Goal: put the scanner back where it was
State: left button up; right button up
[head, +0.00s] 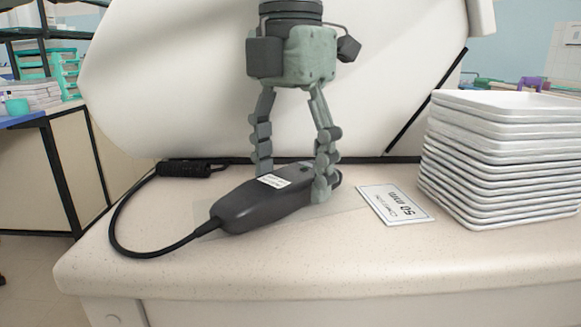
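The scanner (252,207) is dark grey with a small white label on top. It lies on the pale speckled counter, partly over a faint clear rectangle, with its black coiled cable (122,220) leaving the left end. My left gripper (291,183) points down over the scanner's right part with its fingers apart. One finger goes down behind the scanner and the other stands in front of its right end, hiding part of it. I see no clear squeeze on the body. My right gripper is not in view.
A white card reading "50 mm" (395,204) lies right of the scanner. A tall stack of white trays (500,160) stands at the right. A big white rounded housing (170,80) rises behind. The counter's front strip (330,265) is clear.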

aim_at(291, 175)
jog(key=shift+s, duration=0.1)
pick_arm(q)
jog(key=shift+r, duration=0.25)
notch_tip(291, 175, up, 12)
jog(key=p, duration=0.1)
jog(key=shift+f+p, duration=0.15)
jog(key=shift+p, duration=0.2)
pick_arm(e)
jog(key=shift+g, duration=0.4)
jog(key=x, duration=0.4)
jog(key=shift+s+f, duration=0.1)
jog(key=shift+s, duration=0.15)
